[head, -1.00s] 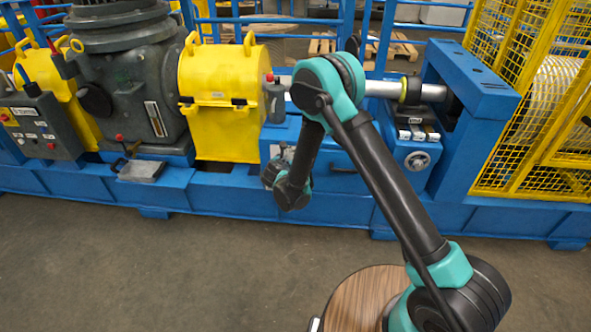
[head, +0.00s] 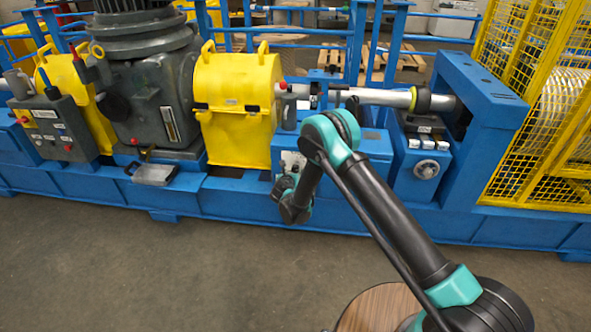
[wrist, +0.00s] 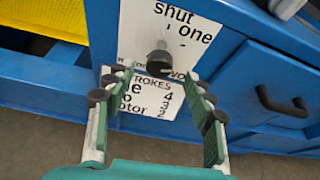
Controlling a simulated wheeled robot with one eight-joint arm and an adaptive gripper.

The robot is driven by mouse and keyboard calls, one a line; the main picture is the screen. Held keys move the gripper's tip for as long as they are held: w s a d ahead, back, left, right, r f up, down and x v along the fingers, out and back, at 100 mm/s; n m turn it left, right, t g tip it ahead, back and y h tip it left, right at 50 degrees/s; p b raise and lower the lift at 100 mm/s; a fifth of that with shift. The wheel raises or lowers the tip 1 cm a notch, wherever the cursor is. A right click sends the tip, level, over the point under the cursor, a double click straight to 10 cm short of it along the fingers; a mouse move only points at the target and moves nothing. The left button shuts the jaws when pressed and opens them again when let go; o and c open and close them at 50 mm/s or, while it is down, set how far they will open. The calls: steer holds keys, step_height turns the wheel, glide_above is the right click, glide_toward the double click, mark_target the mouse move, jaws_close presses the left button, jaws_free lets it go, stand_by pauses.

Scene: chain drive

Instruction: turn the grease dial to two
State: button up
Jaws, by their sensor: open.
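The grease dial (wrist: 159,63) is a round black knob on a white plate (wrist: 135,35) on a blue cabinet face. In the wrist view the plate reads "shut" above and "one" to the upper right; a word below the knob is partly hidden. A narrow part of the knob points up, roughly toward "shut", but its exact setting is hard to tell. My gripper (wrist: 156,82) is open, its two fingers to the lower left and lower right of the knob, with no clear contact. In the head view my wrist (head: 292,205) is before the cabinet; the fingers are hidden.
A strokes label (wrist: 150,95) with numbers sits below the dial. A black drawer handle (wrist: 285,103) is to its right. In the head view a yellow housing (head: 235,100) stands left of the cabinet and a small handwheel (head: 426,169) to its right. The floor in front is clear.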

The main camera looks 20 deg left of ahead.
steer(key=x, duration=0.7)
steer(key=shift+c, duration=0.4)
steer(key=c, duration=1.1)
steer(key=shift+m, duration=0.3)
steer(key=shift+w+m+y, duration=0.1)
steer(key=shift+m+y, duration=0.5)
steer(key=shift+y, duration=0.1)
steer(key=m+y, duration=0.2)
steer(key=m, duration=0.1)
steer(key=shift+d+f+g, duration=0.1)
steer(key=shift+d+g, duration=0.05)
steer(key=shift+g, duration=0.15)
steer(key=m+y, duration=0.3)
steer(key=m, duration=0.1)
steer(key=shift+f+m, duration=0.1)
steer(key=shift+m, duration=0.3)
